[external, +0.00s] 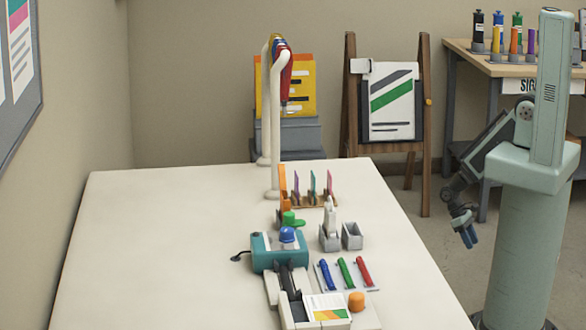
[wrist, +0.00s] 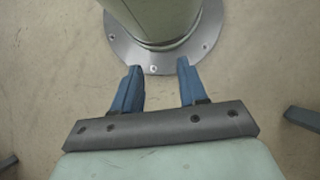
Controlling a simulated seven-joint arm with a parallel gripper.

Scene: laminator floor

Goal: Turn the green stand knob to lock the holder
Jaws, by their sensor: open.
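The green knob (external: 290,219) shows in the external view on the white table, behind the teal machine and left of the small grey holders. It is small there, and its turn position cannot be told. An orange upright piece (external: 283,181) stands just behind it. My gripper (external: 470,238) hangs low beside my column, off the table's right side and well apart from the knob. In the wrist view its blue fingers (wrist: 159,75) are spread with nothing between them, over the floor and my base. The knob is not in the wrist view.
A teal machine (external: 262,252) with a blue knob (external: 287,235) stands in front of the green knob. Grey holders (external: 351,236) and blue, green and red markers (external: 345,272) lie to the right. A curved white stand (external: 275,130) rises behind. The table's left is clear.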

